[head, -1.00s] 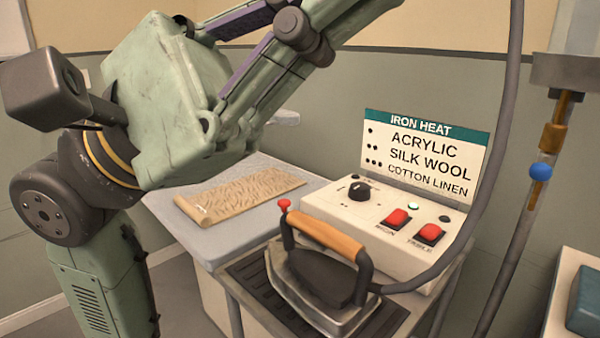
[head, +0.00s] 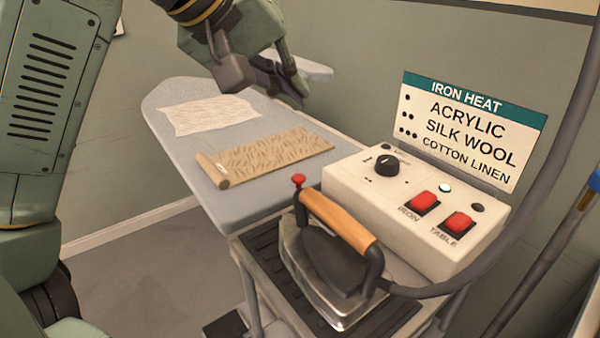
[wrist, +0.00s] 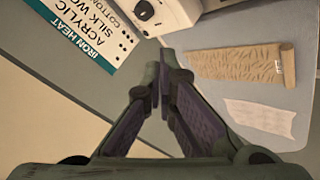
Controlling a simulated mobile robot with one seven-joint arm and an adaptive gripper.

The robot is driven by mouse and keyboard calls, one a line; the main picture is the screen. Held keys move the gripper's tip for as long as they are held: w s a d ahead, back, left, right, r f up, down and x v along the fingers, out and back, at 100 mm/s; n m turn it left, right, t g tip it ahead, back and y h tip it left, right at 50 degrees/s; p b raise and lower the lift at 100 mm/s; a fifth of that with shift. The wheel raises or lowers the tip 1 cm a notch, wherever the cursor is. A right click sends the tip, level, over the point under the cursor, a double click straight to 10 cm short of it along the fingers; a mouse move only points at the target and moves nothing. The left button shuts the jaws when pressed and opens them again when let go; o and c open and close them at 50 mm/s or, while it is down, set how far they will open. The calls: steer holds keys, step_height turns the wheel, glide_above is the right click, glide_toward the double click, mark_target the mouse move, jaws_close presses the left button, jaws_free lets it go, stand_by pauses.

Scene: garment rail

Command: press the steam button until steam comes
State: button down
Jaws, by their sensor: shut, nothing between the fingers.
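The iron (head: 318,275) rests on a dark ribbed stand, its orange-brown handle (head: 340,220) on top. No steam shows around the iron. My gripper (head: 292,92) is above the far right side of the ironing board, well apart from the iron. In the wrist view my gripper (wrist: 164,62) has its fingertips together with nothing held. The iron and its button are not in the wrist view.
The control box (head: 465,240) has a dial (head: 386,165), red IRON and TABLE switches and one lit lamp (head: 444,187). A heat sign (head: 470,125) stands behind it. A rolled tan cloth (head: 265,157) and a pale cloth (head: 210,115) lie on the board (head: 165,95). A hose curves at right.

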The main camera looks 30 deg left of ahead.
mark_target(293, 175)
steer(key=shift+f, duration=0.1)
step_height(293, 175, down, 9)
steer(key=b, duration=0.7)
stand_by(1.2)
steer(key=shift+f+b, duration=0.25)
steer(key=shift+b, duration=0.1)
steer(key=shift+f+b, duration=0.35)
steer(key=shift+f, duration=0.1)
stand_by(0.5)
steer(key=shift+r, duration=0.1)
steer(key=shift+r+p, duration=0.75)
steer(key=shift+r, duration=0.05)
